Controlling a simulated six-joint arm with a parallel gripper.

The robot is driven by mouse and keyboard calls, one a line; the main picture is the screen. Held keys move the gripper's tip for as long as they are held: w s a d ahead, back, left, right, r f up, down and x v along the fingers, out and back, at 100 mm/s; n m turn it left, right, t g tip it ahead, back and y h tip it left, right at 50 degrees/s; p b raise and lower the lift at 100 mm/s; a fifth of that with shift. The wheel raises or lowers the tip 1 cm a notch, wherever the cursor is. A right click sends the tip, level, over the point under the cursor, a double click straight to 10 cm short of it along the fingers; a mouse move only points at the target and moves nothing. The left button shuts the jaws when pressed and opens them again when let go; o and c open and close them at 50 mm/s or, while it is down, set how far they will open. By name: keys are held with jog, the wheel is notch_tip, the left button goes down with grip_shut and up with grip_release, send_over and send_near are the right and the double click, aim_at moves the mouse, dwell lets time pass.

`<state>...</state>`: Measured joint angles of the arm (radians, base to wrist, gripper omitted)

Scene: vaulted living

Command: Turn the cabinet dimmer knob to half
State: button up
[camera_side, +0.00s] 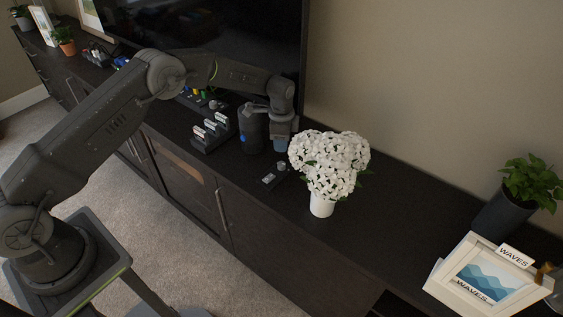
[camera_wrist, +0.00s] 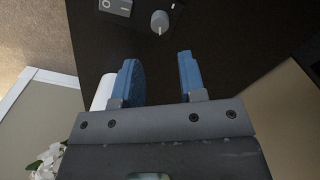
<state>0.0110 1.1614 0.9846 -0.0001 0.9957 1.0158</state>
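The dimmer knob (camera_wrist: 159,21) is a small grey round knob with a pale pointer, on the dark cabinet top near the top of the wrist view. Its pointer aims toward the bottom of that picture. A grey rocker switch (camera_wrist: 115,6) sits to its left. My gripper (camera_wrist: 157,68) has two blue fingers, apart with nothing between them; the knob appears beyond the fingertips, untouched. In the side view my gripper (camera_side: 282,143) hangs over the cabinet (camera_side: 240,190), and the knob (camera_side: 281,166) shows small just below it, its pointer too small to read.
A white vase of white flowers (camera_side: 328,162) stands close right of my gripper. A dark cylinder (camera_side: 252,130) and a labelled rack (camera_side: 211,132) stand to the left. A WAVES picture frame (camera_side: 487,280) and potted plant (camera_side: 515,198) are farther right. A television (camera_side: 220,35) is behind.

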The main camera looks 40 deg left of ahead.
aim_at(281, 164)
notch_tip(281, 164, down, 9)
jog(key=shift+f, duration=0.1)
jog(key=shift+c, duration=0.2)
jog(key=c, duration=0.6)
